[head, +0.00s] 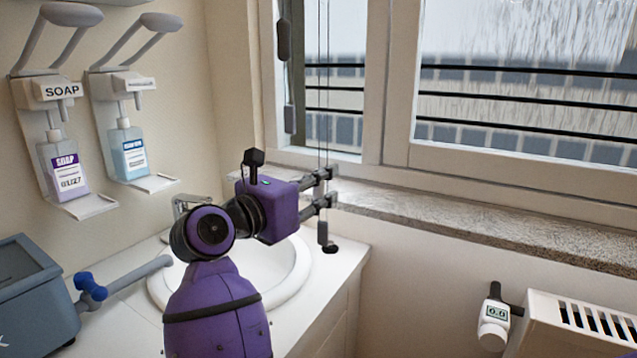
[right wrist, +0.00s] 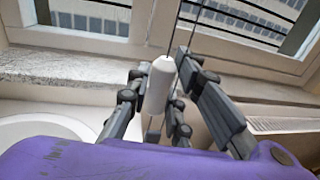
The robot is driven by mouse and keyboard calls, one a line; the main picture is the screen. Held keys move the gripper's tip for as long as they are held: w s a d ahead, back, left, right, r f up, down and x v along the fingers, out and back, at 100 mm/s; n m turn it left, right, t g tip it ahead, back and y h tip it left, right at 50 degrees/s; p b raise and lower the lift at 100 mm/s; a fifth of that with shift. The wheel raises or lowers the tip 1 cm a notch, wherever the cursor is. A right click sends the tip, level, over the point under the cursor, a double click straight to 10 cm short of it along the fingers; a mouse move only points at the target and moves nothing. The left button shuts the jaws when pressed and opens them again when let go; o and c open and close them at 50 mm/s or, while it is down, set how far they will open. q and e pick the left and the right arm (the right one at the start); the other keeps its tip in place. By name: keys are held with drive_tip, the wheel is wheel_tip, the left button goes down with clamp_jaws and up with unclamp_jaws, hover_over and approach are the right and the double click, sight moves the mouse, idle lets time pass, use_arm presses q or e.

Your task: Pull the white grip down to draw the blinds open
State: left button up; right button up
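The white grip (right wrist: 158,88) hangs on a thin cord in the right wrist view. It stands between the two fingers of my right gripper (right wrist: 162,72), one finger on each side. The fingers are close to it, but I cannot tell whether they press on it. In the head view my right gripper (head: 332,187) is at the hanging cords (head: 324,90) in front of the window sill. I cannot make out the white grip there. A dark cord weight (head: 323,234) hangs just below the gripper. My left gripper is not in view.
A window (head: 520,80) with a stone sill (head: 440,212) is behind the cords. A sink (head: 288,290) lies below my right arm. Soap dispensers (head: 66,172) hang on the left wall. A radiator (head: 590,322) with a white valve (head: 494,322) is at lower right.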

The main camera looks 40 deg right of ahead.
drive_tip(key=o, duration=0.3)
drive_tip(key=v, duration=1.2)
drive_tip(key=shift+r, duration=0.1)
